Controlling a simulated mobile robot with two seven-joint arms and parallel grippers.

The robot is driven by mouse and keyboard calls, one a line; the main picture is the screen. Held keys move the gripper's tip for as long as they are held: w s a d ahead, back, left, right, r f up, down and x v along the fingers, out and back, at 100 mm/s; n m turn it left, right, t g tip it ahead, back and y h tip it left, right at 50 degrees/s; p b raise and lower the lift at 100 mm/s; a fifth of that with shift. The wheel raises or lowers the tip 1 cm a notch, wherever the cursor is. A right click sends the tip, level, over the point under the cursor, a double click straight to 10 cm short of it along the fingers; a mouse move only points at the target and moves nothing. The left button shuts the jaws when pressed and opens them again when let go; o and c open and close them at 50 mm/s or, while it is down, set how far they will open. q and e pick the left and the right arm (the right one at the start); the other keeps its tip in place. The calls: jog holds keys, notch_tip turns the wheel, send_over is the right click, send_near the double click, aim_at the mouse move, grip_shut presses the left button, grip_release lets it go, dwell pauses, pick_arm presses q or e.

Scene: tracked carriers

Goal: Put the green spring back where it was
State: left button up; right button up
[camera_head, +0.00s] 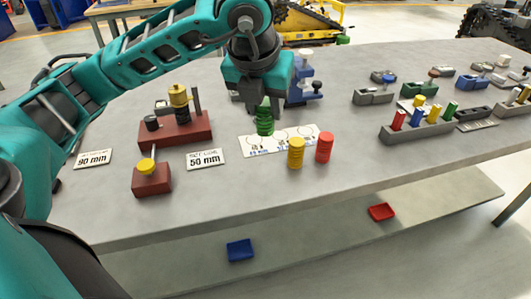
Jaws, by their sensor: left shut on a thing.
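The green spring (264,121) is a dark green coil, upright, between the fingers of my left gripper (264,106). The gripper points down and is shut on the spring's upper part. The spring is over the left part of a white marked card (285,142) with printed circles; I cannot tell whether its bottom touches the card. A yellow spring (296,153) and a red spring (324,148) stand upright at the card's front edge. My right gripper is not in view.
Red-brown blocks (190,131) with yellow-topped parts stand left, beside labels reading 90 mm (93,158) and 50 mm (205,159). A blue fixture (304,85) stands behind the gripper. A grey rack (416,131) with coloured pieces is right. Blue (240,250) and red (382,212) trays lie on the lower shelf.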

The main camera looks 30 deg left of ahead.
pick_arm(q)
notch_tip(320, 180, down, 10)
jog(key=shift+r+b, duration=0.25)
jog(key=shift+b, duration=0.25)
jog(key=shift+f, duration=0.2)
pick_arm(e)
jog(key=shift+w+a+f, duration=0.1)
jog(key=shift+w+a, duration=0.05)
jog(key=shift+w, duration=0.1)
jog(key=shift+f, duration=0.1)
pick_arm(q)
jog(key=shift+f+b, duration=0.2)
jog(key=shift+b, duration=0.15)
jog(key=o, duration=1.1)
jog(key=shift+r, duration=0.1)
jog(key=shift+c, duration=0.2)
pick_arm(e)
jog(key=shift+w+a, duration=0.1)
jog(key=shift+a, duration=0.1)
